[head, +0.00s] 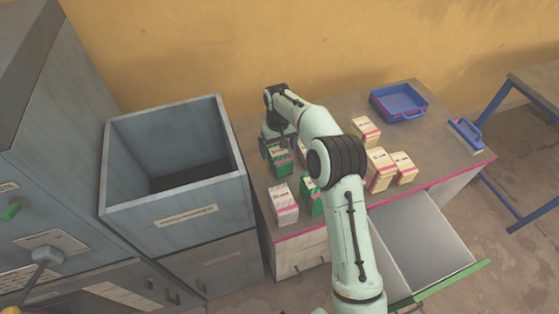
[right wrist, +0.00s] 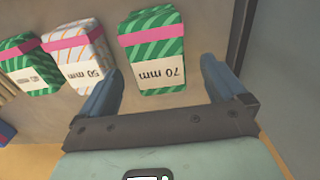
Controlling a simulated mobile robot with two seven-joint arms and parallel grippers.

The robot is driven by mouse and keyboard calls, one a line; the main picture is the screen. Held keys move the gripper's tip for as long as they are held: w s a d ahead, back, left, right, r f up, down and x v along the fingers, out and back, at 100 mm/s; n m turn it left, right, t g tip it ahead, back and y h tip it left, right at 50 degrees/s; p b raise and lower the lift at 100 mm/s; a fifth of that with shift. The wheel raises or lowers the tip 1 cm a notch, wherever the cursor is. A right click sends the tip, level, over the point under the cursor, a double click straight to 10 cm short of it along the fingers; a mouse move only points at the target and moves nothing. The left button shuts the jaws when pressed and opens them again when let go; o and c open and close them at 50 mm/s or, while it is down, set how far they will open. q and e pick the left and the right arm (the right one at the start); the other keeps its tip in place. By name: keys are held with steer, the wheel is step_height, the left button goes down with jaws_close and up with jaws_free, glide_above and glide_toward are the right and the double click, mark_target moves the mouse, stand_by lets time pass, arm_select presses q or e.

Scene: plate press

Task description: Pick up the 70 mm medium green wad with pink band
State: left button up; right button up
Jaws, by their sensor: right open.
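The 70 mm wad (right wrist: 153,45) is a green striped block with a pink band and a white label, lying on the table top in the right wrist view. In the head view a green wad (head: 281,162) sits just in front of my right gripper (head: 274,139), and it appears to be the same one. In the right wrist view my right gripper (right wrist: 162,82) is open and empty. Its fingers are on either side of the wad's near, labelled end, with the wad closer to the left finger. My left gripper is out of view.
A white 50 mm wad (right wrist: 77,52) and another green wad (right wrist: 30,62) lie left of it. In the head view, a white wad (head: 284,204) and cream wads (head: 380,170) share the table. A blue tray (head: 398,103), open drawer (head: 425,240) and grey bin (head: 172,213) surround them.

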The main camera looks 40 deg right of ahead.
mark_target(280, 154)
steer(key=f, duration=0.4)
steer(key=shift+s+f, duration=0.1)
steer(key=shift+s, duration=0.3)
steer(key=shift+w+f, duration=0.1)
steer(key=shift+f, duration=0.55)
steer(key=c, duration=1.1)
